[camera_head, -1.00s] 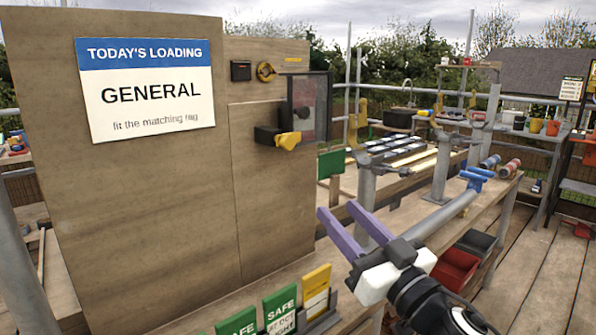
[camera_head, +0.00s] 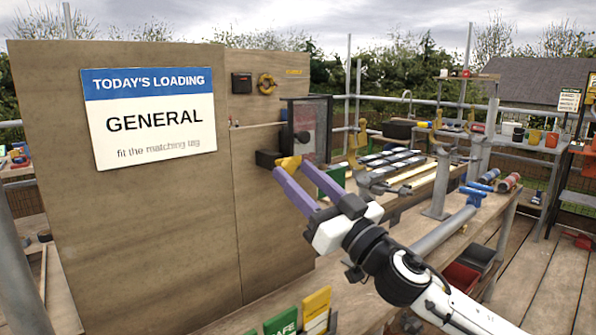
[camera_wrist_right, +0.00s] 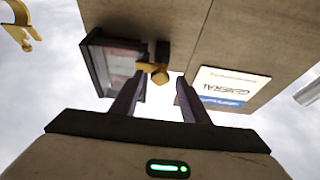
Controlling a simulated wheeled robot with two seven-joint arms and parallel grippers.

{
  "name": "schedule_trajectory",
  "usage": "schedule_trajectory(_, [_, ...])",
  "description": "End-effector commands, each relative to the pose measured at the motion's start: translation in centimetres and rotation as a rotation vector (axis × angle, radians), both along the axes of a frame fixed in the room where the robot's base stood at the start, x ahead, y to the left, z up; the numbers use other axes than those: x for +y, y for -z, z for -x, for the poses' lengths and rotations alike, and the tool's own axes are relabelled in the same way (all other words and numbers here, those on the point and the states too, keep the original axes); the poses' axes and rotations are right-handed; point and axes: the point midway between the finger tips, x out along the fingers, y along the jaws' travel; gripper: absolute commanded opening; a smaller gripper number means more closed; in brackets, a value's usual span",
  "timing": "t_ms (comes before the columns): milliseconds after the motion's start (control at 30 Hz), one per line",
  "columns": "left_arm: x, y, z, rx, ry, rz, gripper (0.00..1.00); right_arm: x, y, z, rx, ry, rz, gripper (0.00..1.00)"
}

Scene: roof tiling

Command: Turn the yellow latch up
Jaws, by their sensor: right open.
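The yellow latch (camera_head: 290,161) sits on a black block on the plywood board, at the lower left of a small mesh-fronted box (camera_head: 308,125). My right gripper (camera_head: 296,172) has long purple fingers, open, with the tips right at the latch. In the right wrist view the latch (camera_wrist_right: 158,74) shows just beyond and between the open fingertips (camera_wrist_right: 161,82), nearer the left one. I cannot tell whether a finger touches it. The fingers partly hide the latch in the head view. My left gripper is not in view.
Green and yellow tags (camera_head: 317,303) stand below. A bench with parts (camera_head: 400,165) lies to the right.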

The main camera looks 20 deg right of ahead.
Motion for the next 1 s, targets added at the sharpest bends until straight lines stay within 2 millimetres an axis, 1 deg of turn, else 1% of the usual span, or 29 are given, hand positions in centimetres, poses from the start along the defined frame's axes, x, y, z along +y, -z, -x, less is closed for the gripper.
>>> schedule_trajectory(100, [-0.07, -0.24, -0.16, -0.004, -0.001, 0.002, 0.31, 0.2, -0.25, -0.49, 0.0, 0.0, 0.0, 0.41])
schedule_trajectory(367, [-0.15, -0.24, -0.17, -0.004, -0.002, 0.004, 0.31, 0.24, -0.22, -0.58, 0.0, 0.0, 0.0, 0.41])
schedule_trajectory(400, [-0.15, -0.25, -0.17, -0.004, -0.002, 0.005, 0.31, 0.24, -0.21, -0.57, 0.0, 0.0, 0.0, 0.38])
schedule_trajectory(467, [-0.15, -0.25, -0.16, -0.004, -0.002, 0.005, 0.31, 0.24, -0.21, -0.57, 0.0, 0.0, 0.0, 0.28])
schedule_trajectory(600, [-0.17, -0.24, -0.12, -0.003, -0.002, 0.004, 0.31, 0.24, -0.21, -0.56, 0.0, 0.0, 0.0, 0.04])
schedule_trajectory(633, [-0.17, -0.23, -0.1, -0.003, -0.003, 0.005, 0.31, 0.24, -0.21, -0.56, 0.001, 0.0, 0.0, 0.01])
schedule_trajectory(867, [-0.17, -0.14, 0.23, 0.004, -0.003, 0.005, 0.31, 0.19, -0.2, -0.57, -0.005, 0.0, 0.016, 0.01])
schedule_trajectory(1000, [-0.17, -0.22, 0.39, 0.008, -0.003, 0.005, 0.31, 0.12, -0.2, -0.6, -0.019, 0.001, 0.059, 0.01])
